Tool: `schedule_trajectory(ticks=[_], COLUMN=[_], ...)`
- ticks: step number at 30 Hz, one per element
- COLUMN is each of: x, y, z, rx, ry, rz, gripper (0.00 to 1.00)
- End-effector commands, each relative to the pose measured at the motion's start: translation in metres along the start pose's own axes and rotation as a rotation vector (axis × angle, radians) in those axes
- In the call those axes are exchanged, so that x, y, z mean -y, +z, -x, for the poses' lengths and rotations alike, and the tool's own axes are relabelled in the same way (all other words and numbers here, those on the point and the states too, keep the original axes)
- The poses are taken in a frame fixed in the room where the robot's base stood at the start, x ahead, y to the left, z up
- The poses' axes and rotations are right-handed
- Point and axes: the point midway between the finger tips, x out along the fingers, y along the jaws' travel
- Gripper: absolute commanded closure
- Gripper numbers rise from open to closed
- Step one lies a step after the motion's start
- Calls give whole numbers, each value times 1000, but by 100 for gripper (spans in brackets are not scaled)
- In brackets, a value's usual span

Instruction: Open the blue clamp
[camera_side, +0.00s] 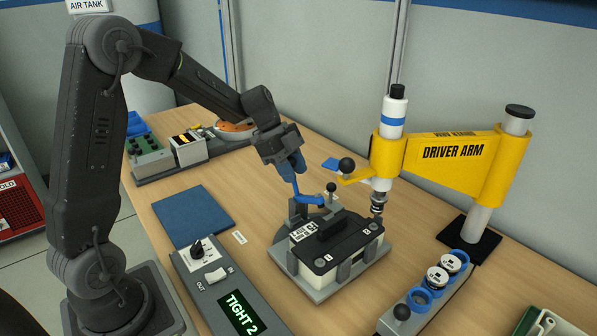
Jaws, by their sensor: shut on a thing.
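The blue clamp (309,200) stands at the back left of a grey fixture (318,292), on a dark post. Its blue bar runs to the right, close to a small black knob (331,188). My gripper (294,179) points down from the upper left and is shut on the blue clamp's upright handle. The fingertips and the handle are close in colour, so their exact contact is hard to see. A white and black box (335,243) marked A and B sits in the fixture, in front of the clamp.
A yellow driver arm (445,158) with a vertical driver (378,202) stands just right of the clamp. A control box reading TIGHT 2 (212,292) lies front left. A blue mat (194,214) lies left. A rack with blue rings (420,300) is front right.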

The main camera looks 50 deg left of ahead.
Motion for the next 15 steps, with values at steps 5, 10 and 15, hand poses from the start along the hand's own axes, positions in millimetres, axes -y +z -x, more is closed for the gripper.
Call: schedule_trajectory(ticks=[5, 10, 15], x=[3, 6, 8], y=[17, 29, 42], z=[1, -1, -5], rx=[-163, -320, -474], ry=[32, 63, 95], rz=[39, 69, 99], gripper=[100, 100, 100])
